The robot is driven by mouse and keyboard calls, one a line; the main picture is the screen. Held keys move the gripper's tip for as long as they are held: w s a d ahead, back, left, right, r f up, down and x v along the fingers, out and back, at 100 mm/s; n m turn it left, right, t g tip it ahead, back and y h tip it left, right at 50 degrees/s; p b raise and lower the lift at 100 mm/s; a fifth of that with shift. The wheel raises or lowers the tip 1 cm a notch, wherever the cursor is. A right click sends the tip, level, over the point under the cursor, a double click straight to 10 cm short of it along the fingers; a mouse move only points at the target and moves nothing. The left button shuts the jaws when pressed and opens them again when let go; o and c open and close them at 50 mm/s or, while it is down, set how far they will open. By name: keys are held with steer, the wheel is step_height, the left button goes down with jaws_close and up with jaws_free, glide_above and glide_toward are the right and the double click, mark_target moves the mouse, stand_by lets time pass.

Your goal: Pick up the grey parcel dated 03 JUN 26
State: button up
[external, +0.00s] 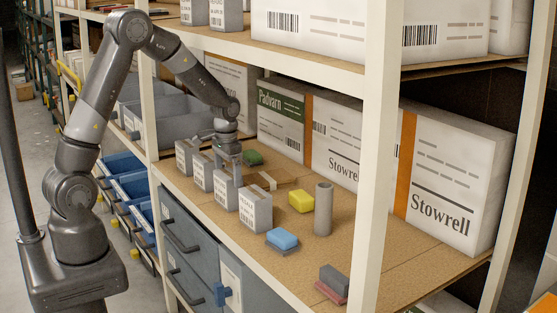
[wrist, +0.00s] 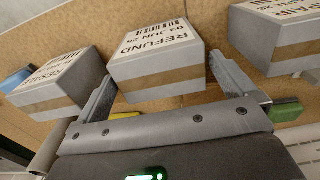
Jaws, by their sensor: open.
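The grey parcel (wrist: 158,78) with a brown tape band reads "REFUND" and "03 JUN 26" upside down in the wrist view. My gripper (wrist: 161,72) is open, with one finger at each side of this parcel; whether they touch it I cannot tell. In the external view my gripper (external: 229,163) points down at the third parcel (external: 225,190) in a row along the shelf's front. A neighbouring grey parcel (wrist: 62,84) stands to the left in the wrist view, its date unreadable. Another (wrist: 280,45), ending in "PAIR", stands to the right.
The row's other parcels (external: 255,209) (external: 187,157) stand close by. Behind are a yellow block (external: 301,202), a grey cylinder (external: 323,208), a green item (external: 251,157) and large Stowrell boxes (external: 450,175). A blue sponge (external: 282,239) lies right. An upright post (external: 378,150) stands in front.

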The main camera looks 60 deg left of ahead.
steer(key=shift+f, duration=1.85)
steer(key=c, duration=1)
steer(key=shift+o, duration=0.2)
steer(key=shift+r, duration=0.15)
